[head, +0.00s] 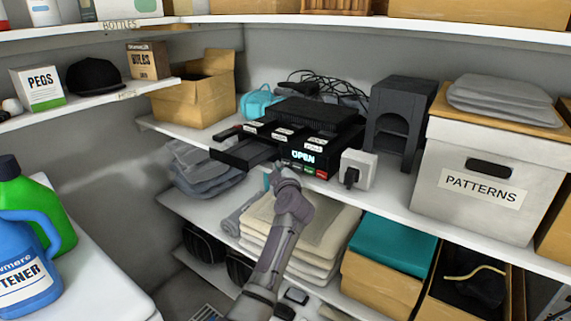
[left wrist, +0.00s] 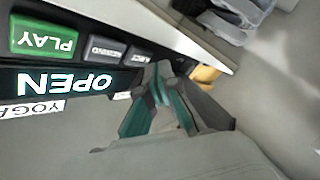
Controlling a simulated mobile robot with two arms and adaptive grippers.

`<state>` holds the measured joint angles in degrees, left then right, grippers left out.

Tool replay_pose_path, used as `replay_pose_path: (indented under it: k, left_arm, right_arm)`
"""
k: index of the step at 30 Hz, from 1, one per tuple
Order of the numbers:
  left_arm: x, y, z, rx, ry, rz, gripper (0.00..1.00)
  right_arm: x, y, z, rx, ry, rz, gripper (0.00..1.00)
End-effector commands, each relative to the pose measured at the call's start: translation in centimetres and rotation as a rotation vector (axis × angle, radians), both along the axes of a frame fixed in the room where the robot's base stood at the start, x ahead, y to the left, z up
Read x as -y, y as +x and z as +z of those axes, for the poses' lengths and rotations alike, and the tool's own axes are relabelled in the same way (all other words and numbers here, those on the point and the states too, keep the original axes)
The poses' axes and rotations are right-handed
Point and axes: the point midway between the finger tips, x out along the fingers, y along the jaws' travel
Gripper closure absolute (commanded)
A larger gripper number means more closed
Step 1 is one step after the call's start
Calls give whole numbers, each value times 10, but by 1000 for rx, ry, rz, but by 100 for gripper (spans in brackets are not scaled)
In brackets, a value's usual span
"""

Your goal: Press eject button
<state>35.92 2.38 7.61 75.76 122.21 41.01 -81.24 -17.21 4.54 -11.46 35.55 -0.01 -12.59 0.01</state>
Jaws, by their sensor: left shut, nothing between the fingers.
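The black media player (head: 312,143) stands on the middle shelf. Its display reads OPEN, and a dark tray (head: 243,153) sticks out at its left. A row of buttons runs along its front edge; the left wrist view shows a green PLAY button (left wrist: 44,36), a grey REWIND button (left wrist: 100,47) and another small grey button (left wrist: 138,58), upside down. I cannot make out an eject label. My left gripper (head: 273,178) is shut and empty, just below the player's front. In the left wrist view its fingertips (left wrist: 157,88) are close to the button row; contact cannot be told.
A grey switch box (head: 358,168) stands right of the player, near a white PATTERNS box (head: 480,192). Folded towels (head: 318,232) lie on the shelf below, under my arm. A cardboard box (head: 195,102) stands at left. Free space lies before the shelf's front edge.

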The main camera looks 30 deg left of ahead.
Motion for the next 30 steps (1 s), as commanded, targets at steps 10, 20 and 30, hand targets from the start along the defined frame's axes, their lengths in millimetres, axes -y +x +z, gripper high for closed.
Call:
replay_pose_path:
  k: [10,20,30]
  left_arm:
    - [0,0,0,0,0,0,100]
    - [0,5,2,-1,0,1,100]
    - [1,8,0,0,0,0,100]
  right_arm:
    - [0,0,0,-1,0,0,13]
    - [0,0,5,-1,0,0,13]
    - [0,0,6,-1,0,0,13]
